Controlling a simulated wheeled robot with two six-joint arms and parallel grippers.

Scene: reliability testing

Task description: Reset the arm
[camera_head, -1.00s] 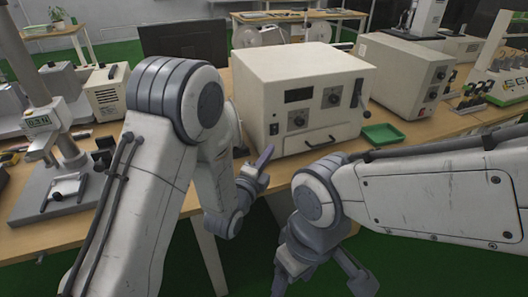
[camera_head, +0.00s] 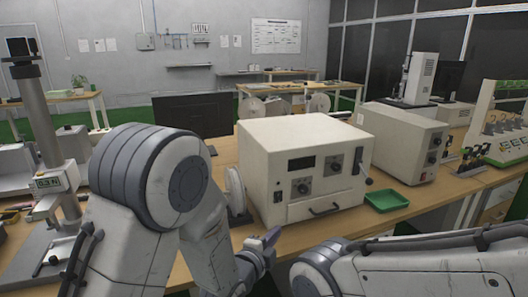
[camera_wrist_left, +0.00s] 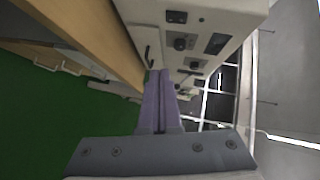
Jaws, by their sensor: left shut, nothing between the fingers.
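My left arm comes in from the left in the head view. Its gripper (camera_head: 268,240) is shut and empty, in front of the lower front of the cream box instrument (camera_head: 305,170). In the left wrist view the two purple-grey fingers (camera_wrist_left: 160,92) lie together with nothing between them. The instrument's front with knobs and a handle also shows there, beyond the fingers. My right arm crosses the lower right of the head view, and its gripper is out of the frame.
The wooden table (camera_head: 430,200) carries a small green tray (camera_head: 386,199), a second cream instrument (camera_head: 405,140) and a force stand (camera_head: 45,130) at the left. A dark monitor (camera_head: 195,115) stands behind. Green floor (camera_wrist_left: 60,120) shows in the left wrist view.

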